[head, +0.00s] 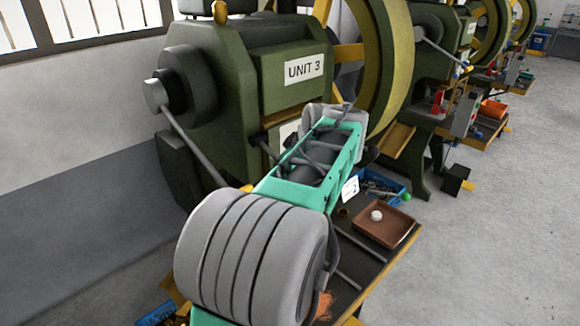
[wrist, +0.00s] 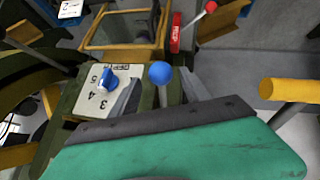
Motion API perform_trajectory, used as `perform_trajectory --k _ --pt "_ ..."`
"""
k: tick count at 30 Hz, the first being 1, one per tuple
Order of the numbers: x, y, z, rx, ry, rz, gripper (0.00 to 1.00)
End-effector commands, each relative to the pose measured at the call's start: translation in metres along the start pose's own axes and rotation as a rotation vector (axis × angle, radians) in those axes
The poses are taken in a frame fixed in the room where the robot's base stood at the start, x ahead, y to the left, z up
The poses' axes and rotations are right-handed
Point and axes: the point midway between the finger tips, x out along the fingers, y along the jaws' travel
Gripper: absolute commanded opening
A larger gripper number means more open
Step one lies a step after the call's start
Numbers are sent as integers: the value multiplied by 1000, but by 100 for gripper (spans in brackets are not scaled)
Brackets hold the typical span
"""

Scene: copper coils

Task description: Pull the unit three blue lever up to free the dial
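The blue-balled lever (wrist: 160,72) is in the middle of the wrist view, its dark shaft running down below the ball. The dial (wrist: 107,78), with a blue knob on a pale numbered plate, sits just left of it. My gripper (wrist: 160,88) looks open, with a grey finger on either side of the lever's shaft. I cannot tell whether either finger touches it. My teal gripper body fills the bottom of the wrist view. In the head view the unit 3 machine (head: 250,95) is dark green and labelled; my arm hides its lever, dial and my gripper.
In the wrist view, a red lever (wrist: 211,7) with a red labelled base stands right of the blue one, and a yellow bar (wrist: 288,90) juts in at right. In the head view, a brown tray (head: 396,236) and a blue bin (head: 372,181) lie right of my arm.

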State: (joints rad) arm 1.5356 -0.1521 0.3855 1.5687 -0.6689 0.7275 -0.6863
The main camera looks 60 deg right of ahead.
Motion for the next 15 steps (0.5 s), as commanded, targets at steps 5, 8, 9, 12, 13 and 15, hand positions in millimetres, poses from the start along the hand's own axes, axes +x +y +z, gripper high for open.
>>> perform_trajectory --k 5,8,9,12,13,15 --pt "1 -1 2 2 -3 -3 55" --pt "-2 -1 2 3 -3 -3 55" --pt "-5 0 2 3 -2 -2 55" --pt "-22 0 2 2 -2 1 55" --pt "-29 0 2 2 -2 3 55" --pt "-44 0 2 2 -2 1 55"
